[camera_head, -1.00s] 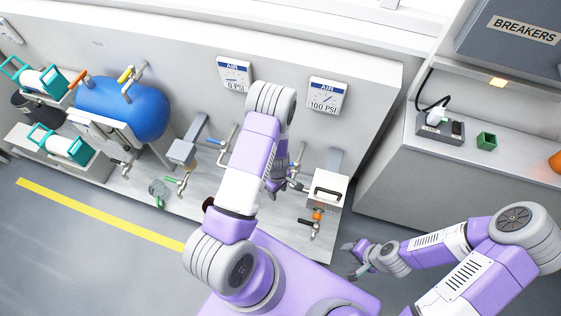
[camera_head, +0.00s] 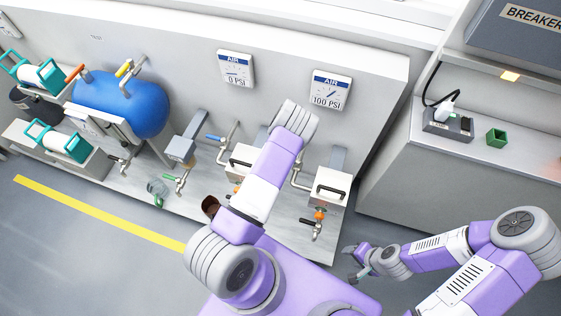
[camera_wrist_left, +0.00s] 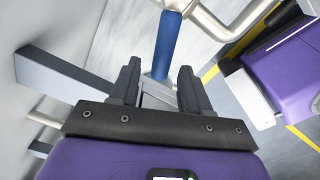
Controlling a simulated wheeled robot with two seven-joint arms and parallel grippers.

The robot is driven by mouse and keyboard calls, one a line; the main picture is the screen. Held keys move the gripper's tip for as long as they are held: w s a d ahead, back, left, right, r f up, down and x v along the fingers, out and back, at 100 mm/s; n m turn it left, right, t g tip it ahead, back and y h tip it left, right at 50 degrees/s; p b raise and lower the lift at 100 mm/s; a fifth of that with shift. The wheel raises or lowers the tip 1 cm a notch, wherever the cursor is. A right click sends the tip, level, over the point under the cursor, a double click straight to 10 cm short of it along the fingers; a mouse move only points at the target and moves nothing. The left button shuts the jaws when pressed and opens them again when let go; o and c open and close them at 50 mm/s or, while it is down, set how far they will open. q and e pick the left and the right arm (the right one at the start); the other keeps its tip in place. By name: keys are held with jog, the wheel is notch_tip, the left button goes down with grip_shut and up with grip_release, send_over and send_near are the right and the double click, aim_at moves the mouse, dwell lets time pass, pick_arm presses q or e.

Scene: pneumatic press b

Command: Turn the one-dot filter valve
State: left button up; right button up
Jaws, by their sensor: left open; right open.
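In the left wrist view a blue valve handle (camera_wrist_left: 168,45) on a pale metal pipe (camera_wrist_left: 222,28) stands just beyond the fingertips. My left gripper (camera_wrist_left: 158,85) is open and empty, its two dark fingers pointing at the handle's lower end. In the head view my left arm hides its gripper. A blue handle (camera_head: 213,138) shows on the wall piping left of my left arm; I cannot tell if it is the same one. No dot marks can be made out. My right gripper (camera_head: 355,262) is open and empty over the floor, away from the bench.
Two boxes with black handles, one at right (camera_head: 330,188) and one partly behind my arm (camera_head: 240,160), stand on the bench. An orange-topped valve (camera_head: 319,214) is at the front. Gauges read 0 PSI (camera_head: 236,69) and 100 PSI (camera_head: 330,90). A blue tank (camera_head: 125,105) is left.

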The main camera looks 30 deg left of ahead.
pick_arm(q)
jog(key=shift+f, duration=0.15)
jog(key=shift+c, duration=0.5)
grip_shut()
jog(key=shift+s, duration=0.1)
jog(key=shift+s+d+n+p, duration=0.45)
jog(key=shift+d+n, duration=0.85)
jog(key=shift+n, duration=0.95)
jog(key=shift+s+d+n+p, duration=0.4)
jog(key=shift+d+n, duration=0.85)
jog(key=shift+n, duration=1.05)
jog(key=shift+s+d+n+p, duration=0.45)
jog(key=shift+d+n, duration=0.85)
jog(key=shift+n, duration=0.95)
jog(key=shift+o, duration=0.5)
grip_release()
